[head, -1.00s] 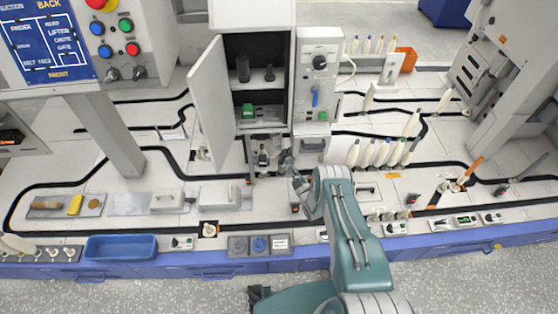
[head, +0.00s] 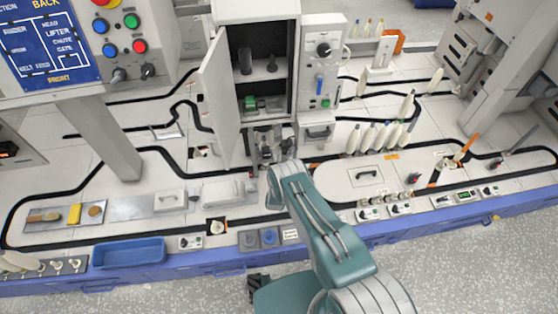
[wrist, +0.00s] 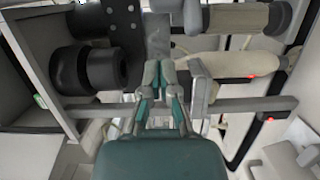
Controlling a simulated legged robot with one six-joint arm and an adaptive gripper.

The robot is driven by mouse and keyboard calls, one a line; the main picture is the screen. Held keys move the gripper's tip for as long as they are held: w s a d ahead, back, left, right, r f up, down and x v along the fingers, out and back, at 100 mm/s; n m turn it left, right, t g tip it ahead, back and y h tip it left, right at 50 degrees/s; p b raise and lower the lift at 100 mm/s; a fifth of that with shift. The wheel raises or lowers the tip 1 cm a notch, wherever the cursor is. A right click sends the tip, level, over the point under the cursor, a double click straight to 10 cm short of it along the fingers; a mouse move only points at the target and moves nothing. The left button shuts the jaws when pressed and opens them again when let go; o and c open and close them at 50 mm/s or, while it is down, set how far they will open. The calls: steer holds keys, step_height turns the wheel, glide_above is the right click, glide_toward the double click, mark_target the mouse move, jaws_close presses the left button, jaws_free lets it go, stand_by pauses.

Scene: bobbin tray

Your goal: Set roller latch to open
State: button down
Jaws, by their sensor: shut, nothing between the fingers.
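My gripper shows in the wrist view (wrist: 163,76), with its teal-sided fingers together and nothing between them. In the head view my teal arm reaches up to the mechanism (head: 264,146) under the open cabinet and hides most of the gripper. In the wrist view a grey upright piece (wrist: 158,36) stands just beyond the fingertips; I cannot tell whether they touch. Two black rollers (wrist: 104,70) lie to the left of the fingers, and a grey bar (wrist: 245,104) runs crosswise near them. I cannot tell for certain which piece is the roller latch or how it is set.
The cabinet door (head: 220,95) stands open to the left of the mechanism. A control box (head: 322,65) with a black knob and blue handle is to the right. White bobbins (head: 368,138) stand farther right. A blue tray (head: 128,252) lies at the front left.

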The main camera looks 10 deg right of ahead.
mark_target(293, 150)
steer(key=shift+w+d, duration=1.7)
steer(key=shift+w, duration=0.3)
steer(key=shift+a, duration=0.1)
steer(key=shift+s+d+n+t+y, duration=0.15)
steer(key=shift+s+d+n+y, duration=0.1)
steer(key=shift+n+y, duration=0.45)
steer(key=shift+s+d+n+t+y, duration=0.15)
steer(key=shift+s+n+y, duration=0.2)
steer(key=shift+y, duration=0.65)
steer(key=shift+s+d+n+y, duration=0.2)
steer(key=shift+n+y, duration=0.4)
steer(key=shift+y, duration=0.3)
steer(key=shift+s+d+n+y, duration=0.2)
steer(key=shift+n+y, duration=0.35)
steer(key=shift+y, duration=0.35)
steer(key=shift+s+d, duration=0.3)
steer(key=shift+d, duration=0.25)
steer(key=shift+s+d, duration=0.3)
steer(key=shift+d, duration=0.3)
